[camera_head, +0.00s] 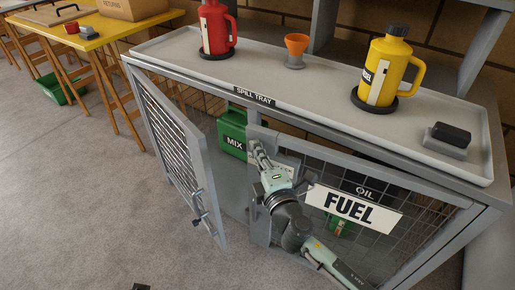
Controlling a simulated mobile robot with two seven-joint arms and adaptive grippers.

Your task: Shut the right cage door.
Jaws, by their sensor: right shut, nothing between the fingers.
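The right cage door (412,215) is a grey frame with wire mesh and a white FUEL sign (353,208). It stands close to the cabinet front; I cannot tell whether it is fully flush. My right gripper (258,148) is shut and empty, at the upper part of this door's free left edge. I cannot tell whether it touches the door. My right arm crosses in front of the door and hides part of it. The left cage door (205,170) is swung well open towards me. My left gripper is not in view.
The grey cabinet top (310,88) carries a red can (214,30), an orange funnel (295,50), a yellow can (386,68) and a dark block (451,134). A green MIX can (233,130) stands inside.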

